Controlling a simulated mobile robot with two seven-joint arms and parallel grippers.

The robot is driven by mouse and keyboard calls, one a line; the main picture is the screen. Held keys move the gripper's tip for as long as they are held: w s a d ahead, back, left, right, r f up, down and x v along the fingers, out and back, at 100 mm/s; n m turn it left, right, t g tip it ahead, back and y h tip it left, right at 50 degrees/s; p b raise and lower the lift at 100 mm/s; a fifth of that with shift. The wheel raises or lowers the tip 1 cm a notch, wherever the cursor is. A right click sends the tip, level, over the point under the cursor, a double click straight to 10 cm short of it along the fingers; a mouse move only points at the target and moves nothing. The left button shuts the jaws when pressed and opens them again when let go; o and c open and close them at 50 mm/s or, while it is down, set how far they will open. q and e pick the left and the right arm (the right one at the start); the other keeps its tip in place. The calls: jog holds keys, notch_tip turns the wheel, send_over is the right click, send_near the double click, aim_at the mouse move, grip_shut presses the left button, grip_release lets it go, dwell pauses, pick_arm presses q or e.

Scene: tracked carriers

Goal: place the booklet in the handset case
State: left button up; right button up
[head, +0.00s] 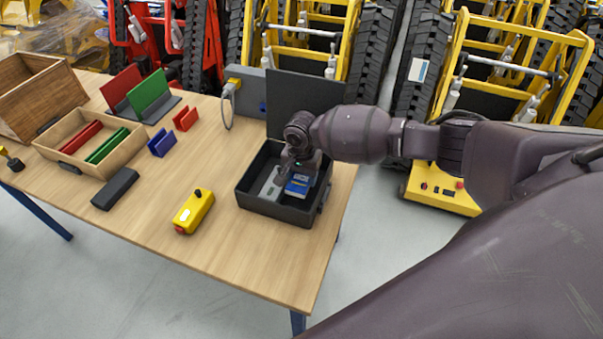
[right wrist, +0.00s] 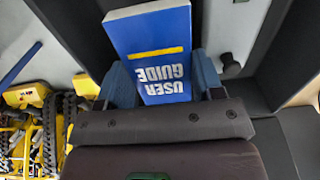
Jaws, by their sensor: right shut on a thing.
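The blue booklet (head: 298,185), marked "USER GUIDE", is in my right gripper (head: 301,172). In the right wrist view the booklet (right wrist: 160,50) stands between the two blue fingers of the gripper (right wrist: 163,82), which is shut on it. The handset case (head: 268,208) is a black open box near the table's right end, its dark lid (head: 290,95) raised at the back. The booklet shows inside the case's outline, at the right of a grey part (head: 270,184). I cannot tell whether it touches the case floor. My left gripper is not in view.
A yellow handset (head: 194,211) lies left of the case. A dark block (head: 116,188), a wooden tray (head: 107,165) with red and green pieces, and blue (head: 161,143) and red (head: 186,118) holders are further left. A grey box (head: 245,93) with a cable stands behind. The front tabletop is clear.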

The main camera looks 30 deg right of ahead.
aim_at(302, 177)
jog(key=o, duration=1)
jog(key=shift+r, duration=0.1)
notch_tip(302, 177, up, 13)
jog(key=shift+r+p, duration=0.1)
jog(key=shift+p, duration=0.5)
